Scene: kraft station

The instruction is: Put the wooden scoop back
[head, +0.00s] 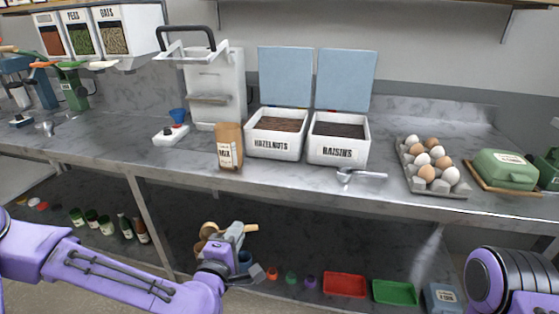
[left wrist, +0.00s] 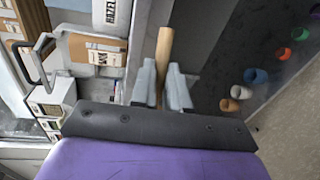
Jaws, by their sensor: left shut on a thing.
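My left gripper (head: 232,240) is in front of the counter, below its front edge. It is shut on the wooden scoop, whose tan handle (head: 243,228) sticks out past the fingers. In the left wrist view the tan handle (left wrist: 164,50) stands between the two grey fingertips (left wrist: 162,88). The scoop's bowl is not clear in either view; round tan shapes (head: 208,229) show beside the gripper, and I cannot tell whether they belong to it. My right gripper is out of view; only part of my right arm shows at the lower right.
On the counter (head: 300,178) stand a paper bag (head: 229,148), the open hazelnuts bin (head: 272,145), the open raisins bin (head: 338,150), a metal scoop (head: 360,175) and an egg tray (head: 431,187). The lower shelf holds a red tray (head: 344,285) and a green tray (head: 394,292).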

